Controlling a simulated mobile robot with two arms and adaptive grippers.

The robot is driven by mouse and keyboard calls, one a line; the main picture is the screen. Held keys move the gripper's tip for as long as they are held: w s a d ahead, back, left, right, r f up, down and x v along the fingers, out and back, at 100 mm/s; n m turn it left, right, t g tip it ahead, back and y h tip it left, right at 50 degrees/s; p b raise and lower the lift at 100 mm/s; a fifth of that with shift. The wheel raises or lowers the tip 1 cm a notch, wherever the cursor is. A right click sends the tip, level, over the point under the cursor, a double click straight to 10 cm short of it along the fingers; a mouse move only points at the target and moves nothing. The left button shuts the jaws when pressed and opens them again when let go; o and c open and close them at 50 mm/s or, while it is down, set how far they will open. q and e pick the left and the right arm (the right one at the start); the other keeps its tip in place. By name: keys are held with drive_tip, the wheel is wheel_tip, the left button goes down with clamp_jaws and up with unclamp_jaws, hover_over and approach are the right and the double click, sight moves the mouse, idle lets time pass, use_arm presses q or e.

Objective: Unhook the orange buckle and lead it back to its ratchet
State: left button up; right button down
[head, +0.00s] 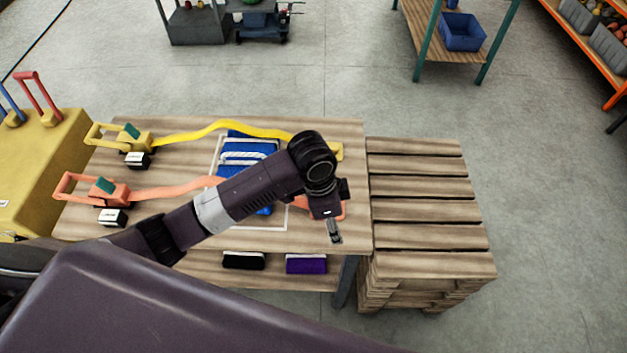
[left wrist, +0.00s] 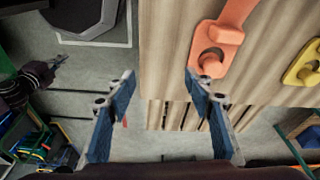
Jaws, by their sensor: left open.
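The orange buckle (left wrist: 217,40) lies near the table's edge in the left wrist view, its opening around an orange knob. In the head view the buckle (head: 341,211) is mostly hidden by my left arm. An orange strap (head: 180,190) runs left to the orange ratchet (head: 106,192); its middle is hidden behind my arm. My left gripper (head: 335,238) is over the table's right end. Its fingers (left wrist: 160,76) are open and empty; the right fingertip overlaps the buckle's near end in view, contact unclear. My right gripper (left wrist: 57,63) appears small at left, its jaws unclear.
A yellow strap (head: 215,128) runs from a yellow ratchet (head: 135,142) to a yellow buckle (left wrist: 303,66) beside the orange one. A slatted pallet stack (head: 425,205) adjoins the table on the right.

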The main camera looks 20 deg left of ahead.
use_arm(q)
drive_tip(key=w+a+r, duration=0.1)
drive_tip(key=w+a, duration=0.1)
drive_tip(key=w+a+r+m+y, duration=0.1)
drive_tip(key=w+a, duration=0.1)
drive_tip(key=a, duration=0.1)
drive_tip(key=w+a+r+y, duration=0.1)
drive_tip(key=w+a+r, duration=0.1)
drive_tip(key=shift+w+a+m+g, duration=0.3)
drive_tip(key=shift+w+g, duration=0.05)
drive_tip(key=shift+g, duration=0.05)
drive_tip(key=shift+f+p, duration=0.65)
drive_tip(key=shift+f, duration=3.05)
clamp_jaws()
drive_tip(key=shift+d, duration=0.1)
drive_tip(key=shift+w+d, duration=0.15)
drive_tip(key=shift+d, duration=0.25)
drive_tip(key=shift+r+p, duration=0.15)
drive_tip(key=shift+p, duration=0.2)
drive_tip(key=shift+r+p, duration=0.4)
drive_tip(key=shift+p, duration=0.15)
drive_tip(key=shift+r, duration=0.1)
